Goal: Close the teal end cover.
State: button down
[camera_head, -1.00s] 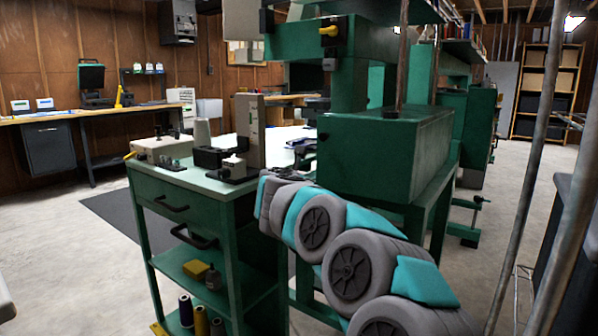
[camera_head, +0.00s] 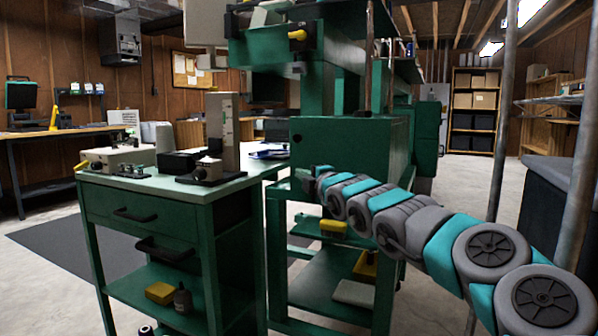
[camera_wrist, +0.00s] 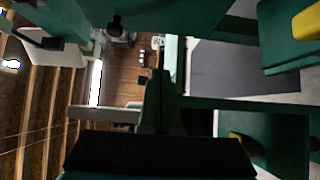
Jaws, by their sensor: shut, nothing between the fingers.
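The teal-green housing of the machine (camera_head: 350,155) stands at the centre of the head view, with a small dark knob (camera_head: 296,138) at the left of its near face. This face appears to be the end cover; I cannot tell how far it stands open. In the wrist view a green panel (camera_wrist: 165,15) with a dark knob (camera_wrist: 115,24) lies along the top edge. My gripper (camera_head: 303,176) is shut and empty, low beside the left edge of the housing. In the wrist view its dark fingers (camera_wrist: 158,75) point up the picture, apart from the knob.
A green drawer cart (camera_head: 160,215) with a white machine, black boxes and an upright grey block stands just left of my gripper. A lower shelf with yellow items (camera_head: 333,228) is under the arm. Metal poles (camera_head: 495,150) rise at right. Open floor lies behind the cart at left.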

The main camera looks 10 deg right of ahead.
aim_at(298, 164)
jog(key=p+x, duration=0.3)
jog(key=p, duration=0.1)
jog(key=d+p+x, duration=0.1)
jog(key=p+x, duration=0.2)
jog(key=p, duration=0.1)
jog(key=p+x, duration=0.3)
jog(key=p, duration=0.2)
jog(key=shift+w+d+r, duration=0.1)
jog(key=shift+w+r, duration=0.15)
jog(key=shift+w, duration=0.15)
jog(key=w+p, duration=0.1)
jog(key=p, duration=0.1)
jog(key=shift+w+d+f+p, duration=0.1)
jog(key=shift+w+d+p, duration=0.05)
jog(key=shift+d+p, duration=0.2)
jog(key=shift+w+d+f+p, duration=0.15)
jog(key=shift+w+f+p, duration=0.05)
jog(key=shift+w+p, duration=0.1)
jog(key=shift+w+d+f+m+h+b, duration=0.15)
jog(key=shift+w+h+b, duration=0.15)
jog(key=shift+w+b, duration=0.2)
jog(key=shift+w+d+r+m+h+b, duration=0.15)
jog(key=shift+w+h+b, duration=0.15)
jog(key=shift+w+b, duration=0.2)
jog(key=shift+w+d+f+m+h+b, duration=0.1)
jog(key=shift+w+d+m+h+b, duration=0.25)
jog(key=shift+h+b, duration=0.1)
jog(key=shift+d+r, duration=0.15)
jog(key=shift+r, duration=0.05)
